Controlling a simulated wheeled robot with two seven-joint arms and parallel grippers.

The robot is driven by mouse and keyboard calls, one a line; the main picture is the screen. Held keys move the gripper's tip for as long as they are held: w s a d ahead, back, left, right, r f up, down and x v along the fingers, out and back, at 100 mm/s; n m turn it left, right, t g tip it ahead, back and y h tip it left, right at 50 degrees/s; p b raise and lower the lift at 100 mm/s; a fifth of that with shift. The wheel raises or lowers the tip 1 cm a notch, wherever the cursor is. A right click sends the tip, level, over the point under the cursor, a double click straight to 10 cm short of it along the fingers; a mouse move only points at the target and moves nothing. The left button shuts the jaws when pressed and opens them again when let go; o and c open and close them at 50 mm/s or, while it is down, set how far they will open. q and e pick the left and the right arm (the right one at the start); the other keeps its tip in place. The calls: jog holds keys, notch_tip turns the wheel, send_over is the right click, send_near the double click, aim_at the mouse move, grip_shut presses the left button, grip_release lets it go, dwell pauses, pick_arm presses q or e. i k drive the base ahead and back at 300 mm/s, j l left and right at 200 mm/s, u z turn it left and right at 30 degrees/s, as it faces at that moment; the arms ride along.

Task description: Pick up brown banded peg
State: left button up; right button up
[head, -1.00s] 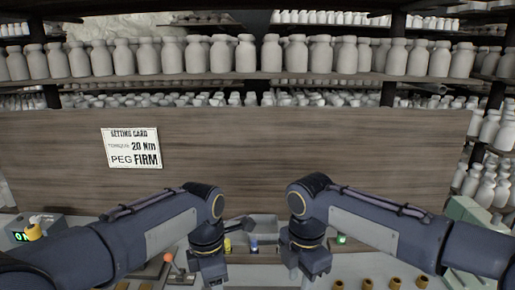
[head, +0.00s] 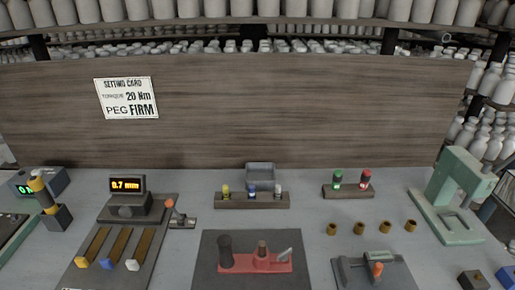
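Neither of my grippers is in view. No peg plainly marked as the brown banded one can be picked out at this size. Several small brown cylinders (head: 358,228) stand in a loose row on the grey table, right of centre; any banding on them is too small to tell. A short brown piece (head: 262,246) stands on a red fixture (head: 255,263) at the front middle, beside a dark cylinder (head: 225,247). A wooden rack (head: 252,202) behind holds yellow-, blue- and white-marked pieces. A second rack (head: 348,191) holds a green-topped and a red-topped piece.
A green press (head: 458,200) stands at right. A grey fixture with an orange knob (head: 377,268) is at front right. A display reading 0.7 mm (head: 127,186) and a board with three brown strips (head: 117,247) are at left. A wooden panel (head: 270,110) closes the back.

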aim_at(262, 244)
jog(key=k, duration=0.6)
jog(key=l+u, duration=0.1)
jog(key=u, duration=0.3)
jog(key=l+u, duration=0.1)
jog(key=u, duration=0.3)
jog(key=l+u, duration=0.15)
jog(key=u, duration=0.25)
jog(key=l+u, duration=0.1)
jog(key=u, duration=0.3)
jog(key=l, duration=0.65)
